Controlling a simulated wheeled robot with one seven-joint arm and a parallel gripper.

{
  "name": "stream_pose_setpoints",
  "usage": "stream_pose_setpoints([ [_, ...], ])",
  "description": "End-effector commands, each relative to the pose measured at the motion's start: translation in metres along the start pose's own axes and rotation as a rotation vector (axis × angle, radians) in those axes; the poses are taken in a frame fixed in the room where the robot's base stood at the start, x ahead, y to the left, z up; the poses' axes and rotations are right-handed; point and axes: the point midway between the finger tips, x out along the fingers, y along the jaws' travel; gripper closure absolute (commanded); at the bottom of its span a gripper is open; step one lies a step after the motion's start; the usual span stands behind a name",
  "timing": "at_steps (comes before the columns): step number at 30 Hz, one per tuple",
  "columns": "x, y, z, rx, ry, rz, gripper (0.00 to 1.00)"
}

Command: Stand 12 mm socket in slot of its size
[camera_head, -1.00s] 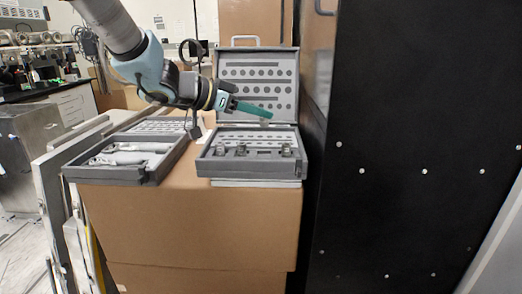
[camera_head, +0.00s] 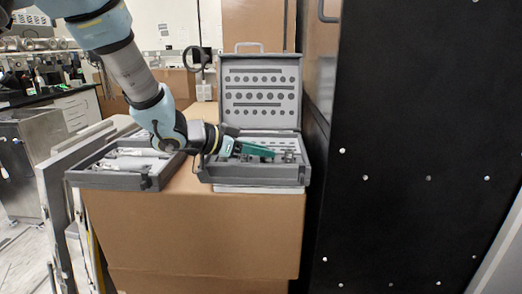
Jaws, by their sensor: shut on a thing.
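The open grey socket case (camera_head: 262,174) stands on a cardboard box, its lid (camera_head: 261,92) upright behind with rows of dark round holes. My gripper (camera_head: 272,153), with green fingers, reaches in from the left, low over the case tray. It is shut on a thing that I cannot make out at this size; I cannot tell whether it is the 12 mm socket. A few small metallic sockets (camera_head: 289,156) show in the tray at the right of the fingertips. The arm and fingers hide the left and middle of the tray, and slot sizes are not readable.
A second open grey case (camera_head: 120,180) with metallic tools lies to the left on the same cardboard box (camera_head: 195,235). A tall black cabinet (camera_head: 410,130) stands close on the right. A white folded frame stands at the left.

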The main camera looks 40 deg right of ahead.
Motion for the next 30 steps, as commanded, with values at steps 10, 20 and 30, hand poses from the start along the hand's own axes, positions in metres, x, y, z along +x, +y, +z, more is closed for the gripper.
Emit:
stream_pose_setpoints([
  [10, 0.001, 0.000, 0.004, -0.003, -0.003, -0.001, 0.44],
  [20, -0.001, -0.001, 0.001, -0.003, -0.005, -0.002, 0.42],
  [30, -0.059, -0.002, -0.001, -0.001, 0.000, -0.006, 0.42],
])
